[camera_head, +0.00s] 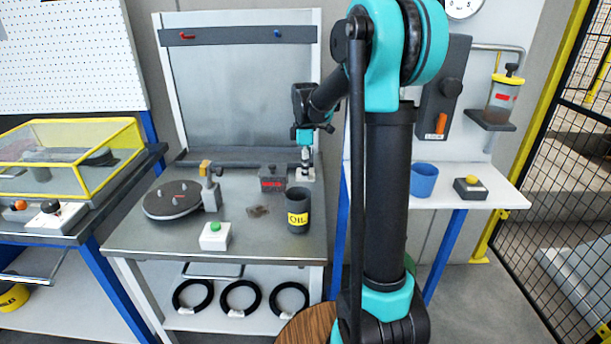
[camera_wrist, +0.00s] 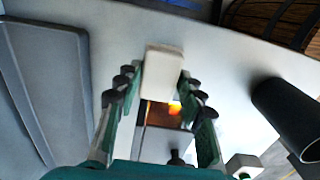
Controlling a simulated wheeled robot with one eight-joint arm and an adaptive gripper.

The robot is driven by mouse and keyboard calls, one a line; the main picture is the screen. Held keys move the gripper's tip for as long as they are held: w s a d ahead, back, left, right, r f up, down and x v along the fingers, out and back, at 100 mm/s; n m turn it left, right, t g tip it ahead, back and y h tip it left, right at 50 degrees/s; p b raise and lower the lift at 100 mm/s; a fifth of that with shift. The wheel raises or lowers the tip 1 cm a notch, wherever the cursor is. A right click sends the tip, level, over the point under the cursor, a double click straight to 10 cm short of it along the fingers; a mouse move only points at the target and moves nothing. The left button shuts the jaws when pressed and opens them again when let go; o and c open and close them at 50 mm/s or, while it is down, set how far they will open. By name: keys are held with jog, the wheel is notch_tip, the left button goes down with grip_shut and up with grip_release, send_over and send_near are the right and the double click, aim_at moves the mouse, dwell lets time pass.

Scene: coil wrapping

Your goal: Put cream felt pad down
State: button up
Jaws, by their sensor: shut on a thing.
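The cream felt pad (camera_wrist: 162,75) is a small pale block in the wrist view, between the two fingertips of my gripper (camera_wrist: 158,92). My gripper is shut on it, one finger along each side. In the head view my gripper (camera_head: 306,150) points down over the back right of the steel workbench (camera_head: 130,235).
A dark oil cup (camera_head: 298,220), a grey box with a red label (camera_head: 272,180) and a green-button box (camera_head: 215,237) stand near the arm. A dark turntable (camera_head: 172,200) is at the left.

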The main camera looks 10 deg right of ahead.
jog(key=shift+f, duration=1.35)
jog(key=o, duration=1.3)
jog(key=shift+f, duration=0.1)
notch_tip(320, 180, up, 12)
jog(key=shift+r, duration=0.15)
